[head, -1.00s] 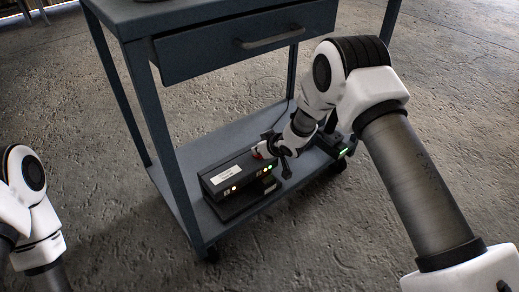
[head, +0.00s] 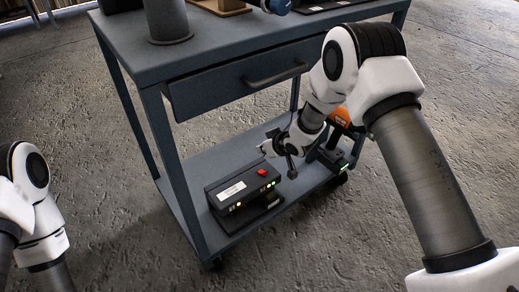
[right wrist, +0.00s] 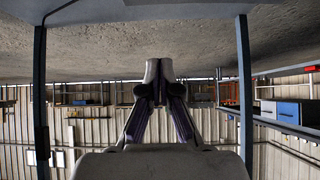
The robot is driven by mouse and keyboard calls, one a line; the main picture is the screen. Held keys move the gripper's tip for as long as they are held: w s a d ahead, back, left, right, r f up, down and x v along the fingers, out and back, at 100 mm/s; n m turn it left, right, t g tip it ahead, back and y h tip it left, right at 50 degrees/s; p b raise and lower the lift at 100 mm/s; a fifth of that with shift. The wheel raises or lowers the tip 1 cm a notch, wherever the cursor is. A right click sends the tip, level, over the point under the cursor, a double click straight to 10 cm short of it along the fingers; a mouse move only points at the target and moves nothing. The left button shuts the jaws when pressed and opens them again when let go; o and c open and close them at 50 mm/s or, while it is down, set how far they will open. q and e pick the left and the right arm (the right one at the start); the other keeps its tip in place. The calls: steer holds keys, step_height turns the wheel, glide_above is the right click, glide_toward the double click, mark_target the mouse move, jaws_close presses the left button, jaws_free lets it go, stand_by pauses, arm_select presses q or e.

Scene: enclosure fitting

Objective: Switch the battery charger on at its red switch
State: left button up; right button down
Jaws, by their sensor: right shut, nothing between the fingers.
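The battery charger (head: 228,203) is a black box on the lower shelf of the cart, with a white label on top. Its red switch (head: 262,172) shows clearly on the top near the right end; I cannot tell which way it is set. Amber and green lights glow along its front edge. My right gripper (head: 264,148) is above and just behind the switch, apart from it. In the right wrist view my right gripper (right wrist: 158,68) is shut and empty. My left arm shows at the left edge, but its gripper is out of view.
The blue-grey cart has a drawer (head: 235,85) above the shelf and legs (head: 172,165) at its corners. An orange tool (head: 345,120) is partly hidden behind my right arm, near a black unit with a green light (head: 343,165). Concrete floor (head: 110,240) is clear at left.

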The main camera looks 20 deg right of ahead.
arm_select(q)
steer(key=shift+r+p, duration=0.55)
steer(key=shift+r, duration=0.35)
arm_select(e)
steer(key=r, duration=0.1)
steer(key=s+r, duration=0.2)
steer(key=shift+d+r, duration=0.35)
steer(key=shift+r, duration=0.05)
steer(key=s+f+m+g, duration=0.2)
steer(key=s+f+g, duration=0.3)
steer(key=s+f, duration=1.15)
steer(key=s+d+f+m+g+h, duration=0.1)
steer(key=s+g, duration=0.1)
steer(key=s, duration=1)
steer(key=s+d+m+g+h, duration=0.2)
steer(key=s, duration=1.1)
arm_select(q)
step_height(320, 180, up, 33)
steer(key=p, duration=3.3)
arm_select(e)
step_height(320, 180, up, 33)
steer(key=shift+w+n, duration=0.2)
steer(key=shift+n, duration=0.1)
